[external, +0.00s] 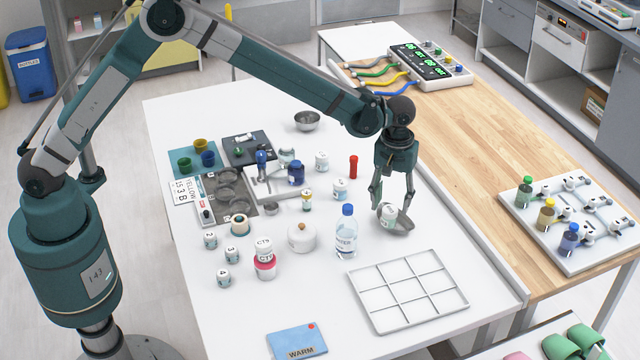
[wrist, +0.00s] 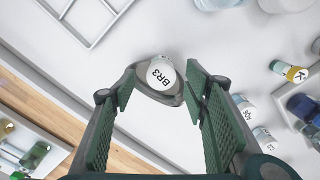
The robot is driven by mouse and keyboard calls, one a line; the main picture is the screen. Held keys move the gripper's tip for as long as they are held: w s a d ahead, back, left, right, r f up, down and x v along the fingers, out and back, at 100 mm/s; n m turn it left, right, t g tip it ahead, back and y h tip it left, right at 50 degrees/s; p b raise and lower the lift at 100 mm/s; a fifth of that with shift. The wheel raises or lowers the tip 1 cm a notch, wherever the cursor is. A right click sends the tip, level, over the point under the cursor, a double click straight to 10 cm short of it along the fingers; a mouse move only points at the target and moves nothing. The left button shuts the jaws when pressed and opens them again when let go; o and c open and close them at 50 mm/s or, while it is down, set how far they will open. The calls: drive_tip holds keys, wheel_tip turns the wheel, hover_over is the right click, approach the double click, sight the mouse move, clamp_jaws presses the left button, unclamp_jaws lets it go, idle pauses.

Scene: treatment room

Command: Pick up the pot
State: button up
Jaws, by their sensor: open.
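A small white pot labelled BR3 (external: 389,217) is on the right part of the white table. In the wrist view the pot (wrist: 161,73) shows with a shallow grey dish (wrist: 170,100) around its lower side; whether it stands in the dish or beside it I cannot tell. My gripper (external: 391,200) points down over the pot. Its fingers are apart on both sides of the pot, and in the wrist view my gripper (wrist: 160,82) shows no clear contact. A white lidded pot with a brown knob (external: 302,237) stands further left, clear of my gripper.
A clear water bottle (external: 346,235) stands left of my gripper. A white divided tray (external: 408,290) lies in front. Small jars (external: 340,189), a red cylinder (external: 353,167) and a metal bowl (external: 307,121) stand behind and left. A raised strip edges the table on the right.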

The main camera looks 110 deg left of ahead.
sight(390, 209)
drive_tip(key=shift+f, duration=0.1)
drive_tip(key=shift+s+a+f, duration=0.1)
drive_tip(key=shift+f, duration=1.2)
drive_tip(key=shift+a+f, duration=0.1)
drive_tip(key=shift+f, duration=1.15)
drive_tip(key=c, duration=1.1)
drive_tip(key=shift+r, duration=0.1)
drive_tip(key=shift+r, duration=4.95)
